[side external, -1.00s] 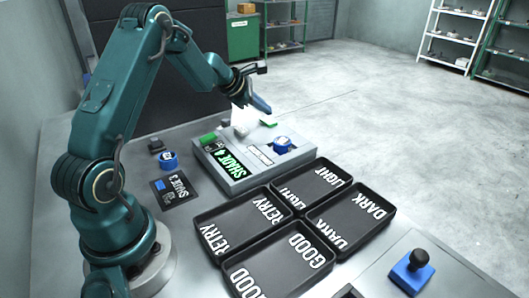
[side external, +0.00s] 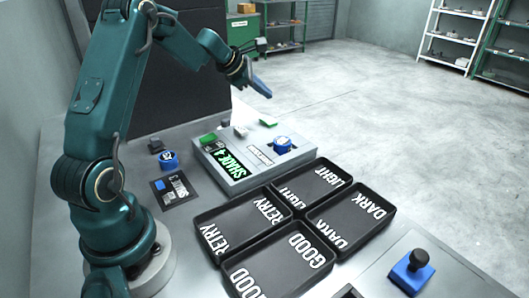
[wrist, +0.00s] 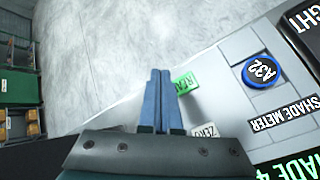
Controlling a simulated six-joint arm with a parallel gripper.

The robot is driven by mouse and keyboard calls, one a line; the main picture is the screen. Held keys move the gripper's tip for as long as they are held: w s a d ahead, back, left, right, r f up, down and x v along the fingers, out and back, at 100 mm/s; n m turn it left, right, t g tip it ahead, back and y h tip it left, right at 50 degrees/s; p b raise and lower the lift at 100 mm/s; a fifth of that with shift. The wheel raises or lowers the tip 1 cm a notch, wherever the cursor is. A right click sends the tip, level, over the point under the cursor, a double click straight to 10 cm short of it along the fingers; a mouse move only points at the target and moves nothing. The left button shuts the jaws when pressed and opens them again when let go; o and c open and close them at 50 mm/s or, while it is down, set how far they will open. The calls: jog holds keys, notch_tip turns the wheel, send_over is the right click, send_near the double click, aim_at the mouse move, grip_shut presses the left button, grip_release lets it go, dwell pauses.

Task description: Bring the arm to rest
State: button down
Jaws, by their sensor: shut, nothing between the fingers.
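My gripper (side external: 260,87) is raised in the air above and behind the shade meter (side external: 241,187), clear of it. Its blue fingers (wrist: 158,100) are together with nothing between them in the wrist view. The grey shade meter has a display reading "SHADE 4" (side external: 228,162) in green. A blue round piece marked with a number sits on top of the meter (side external: 282,145); it also shows in the wrist view (wrist: 262,71).
Four black trays stand in front of the meter, labelled RETRY (side external: 240,222), GOOD (side external: 279,266), LIGHT (side external: 325,178) and DARK (side external: 365,208). A blue stamp (side external: 411,273) stands at right. Another blue round piece (side external: 169,160) lies near a dark card (side external: 174,190). The air around my gripper is free.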

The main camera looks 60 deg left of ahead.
dwell(0.3)
jog(key=shift+w+d+r, duration=0.1)
jog(key=shift+w+d, duration=0.05)
jog(key=shift+d, duration=0.15)
jog(key=d+r+m+t+h, duration=0.2)
jog(key=d+r+m, duration=0.3)
jog(key=d+r, duration=0.65)
jog(key=s+d+r+m+g+h, duration=0.1)
jog(key=s+d+r+m+h, duration=0.15)
jog(key=s+d+m, duration=0.7)
jog(key=s+d+f+m+g, duration=0.2)
jog(key=s+d+m, duration=0.4)
jog(key=s+d, duration=0.15)
jog(key=s+a+f+m+g+y, duration=0.2)
jog(key=s+a+f+m+y, duration=0.1)
jog(key=s+f+m, duration=0.4)
jog(key=s+a+f, duration=0.1)
jog(key=s, duration=0.2)
jog(key=shift+f+m+g, duration=0.25)
jog(key=shift+m+g, duration=0.05)
jog(key=shift+m, duration=0.05)
